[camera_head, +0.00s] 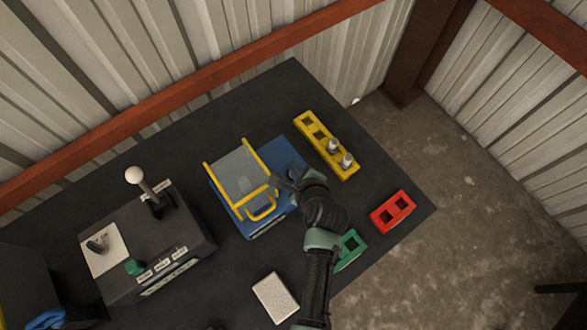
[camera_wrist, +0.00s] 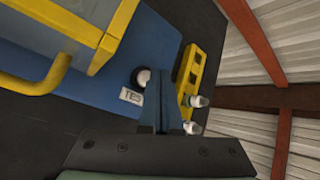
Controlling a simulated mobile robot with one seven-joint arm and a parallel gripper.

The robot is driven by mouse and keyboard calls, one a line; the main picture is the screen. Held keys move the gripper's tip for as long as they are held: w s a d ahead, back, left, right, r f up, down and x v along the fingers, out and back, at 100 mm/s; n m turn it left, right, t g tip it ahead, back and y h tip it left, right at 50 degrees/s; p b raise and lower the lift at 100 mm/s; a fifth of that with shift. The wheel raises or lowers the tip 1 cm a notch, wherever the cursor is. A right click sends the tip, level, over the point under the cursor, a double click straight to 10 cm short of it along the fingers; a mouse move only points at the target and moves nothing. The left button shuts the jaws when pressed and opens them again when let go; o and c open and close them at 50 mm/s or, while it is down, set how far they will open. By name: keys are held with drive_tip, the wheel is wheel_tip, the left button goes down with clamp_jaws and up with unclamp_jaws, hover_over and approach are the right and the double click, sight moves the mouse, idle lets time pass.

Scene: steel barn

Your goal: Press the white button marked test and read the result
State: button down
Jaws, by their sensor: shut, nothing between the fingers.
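The white button (camera_wrist: 143,76) is round with a dark surround and stands on a blue panel (camera_wrist: 100,80) in the wrist view. A small label reading "TES" (camera_wrist: 131,96) lies beside it, its end hidden by my gripper. My gripper (camera_wrist: 162,72) is shut and empty, its tips beside the button in the picture; I cannot tell whether they touch it. In the head view my gripper (camera_head: 280,183) is over the right part of the blue device (camera_head: 222,207), and the button is hidden there. The device carries a clear cover with a yellow frame and handle (camera_head: 262,209).
A yellow block (camera_head: 313,139) with two metal pegs stands at the right, with a red block (camera_head: 393,211) and green block (camera_head: 351,247) nearer. A dark control box (camera_head: 185,240) with a lever stands at the left. A pale speckled pad (camera_head: 275,297) lies in front.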

wheel_tip(320, 180, up, 5)
drive_tip(key=p, duration=0.5)
idle(0.4)
idle(0.6)
